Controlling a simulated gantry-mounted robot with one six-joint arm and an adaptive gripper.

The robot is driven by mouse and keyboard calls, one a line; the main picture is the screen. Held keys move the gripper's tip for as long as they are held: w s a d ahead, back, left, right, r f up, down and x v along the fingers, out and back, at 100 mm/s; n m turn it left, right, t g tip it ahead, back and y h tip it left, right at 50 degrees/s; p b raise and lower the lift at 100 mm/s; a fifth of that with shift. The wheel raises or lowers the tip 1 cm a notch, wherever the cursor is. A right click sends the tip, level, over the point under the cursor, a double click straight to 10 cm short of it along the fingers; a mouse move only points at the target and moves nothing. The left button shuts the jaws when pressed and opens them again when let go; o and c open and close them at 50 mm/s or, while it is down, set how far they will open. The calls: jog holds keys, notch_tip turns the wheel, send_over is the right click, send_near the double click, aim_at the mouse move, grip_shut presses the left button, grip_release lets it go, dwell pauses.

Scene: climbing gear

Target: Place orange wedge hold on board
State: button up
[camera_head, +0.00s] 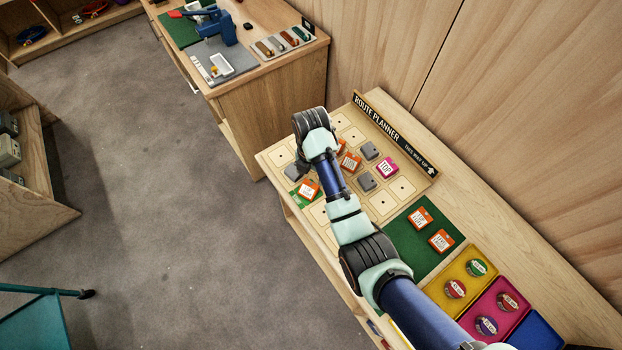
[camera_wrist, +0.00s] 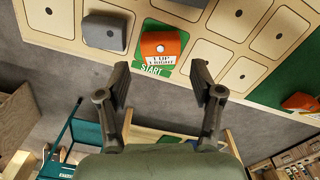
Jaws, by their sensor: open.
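The route planner board (camera_head: 344,122) holds several orange, grey and pink blocks among bare tiles. Two orange holds, one (camera_head: 420,218) and another (camera_head: 441,240), lie on a green mat (camera_head: 407,241) beside the board. I cannot read their labels well enough to tell which is the wedge. In the wrist view my gripper (camera_wrist: 160,77) is open and empty, its fingers apart. An orange hold (camera_wrist: 163,46) sits on the green START square ahead of the fingertips, not between them. Another orange hold (camera_wrist: 299,102) shows at the right edge. In the head view my arm hides the gripper and part of the board.
Yellow (camera_head: 438,293), pink (camera_head: 480,307) and blue (camera_head: 535,334) trays lie past the green mat; the yellow and pink ones hold round pieces. A wooden wall (camera_head: 520,120) stands behind the table. A second bench (camera_head: 275,95) with a blue tool stands at the back. Grey floor lies left.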

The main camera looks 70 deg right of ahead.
aim_at(311, 184)
notch_tip(311, 184, up, 5)
jog(key=shift+f, duration=0.1)
dwell(0.4)
jog(key=w+a+r+m+t+h, duration=0.1)
jog(key=w+a+r+m+t, duration=0.25)
jog(key=w+a, duration=0.5)
jog(key=w+a+r+m+t+h, duration=0.25)
jog(key=w+a+m, duration=0.2)
jog(key=a, duration=0.65)
jog(key=s+a+r+m+t+y, duration=0.1)
jog(key=a+r+m+t, duration=0.2)
jog(key=a+r, duration=0.4)
jog(key=s+a+r+m+t+y, duration=0.1)
jog(key=a+r+m+t+y, duration=0.1)
jog(key=a+r, duration=0.5)
jog(key=a+m+t, duration=0.1)
jog(key=a+m, duration=0.1)
jog(key=a, duration=0.4)
jog(key=shift+t, duration=0.4)
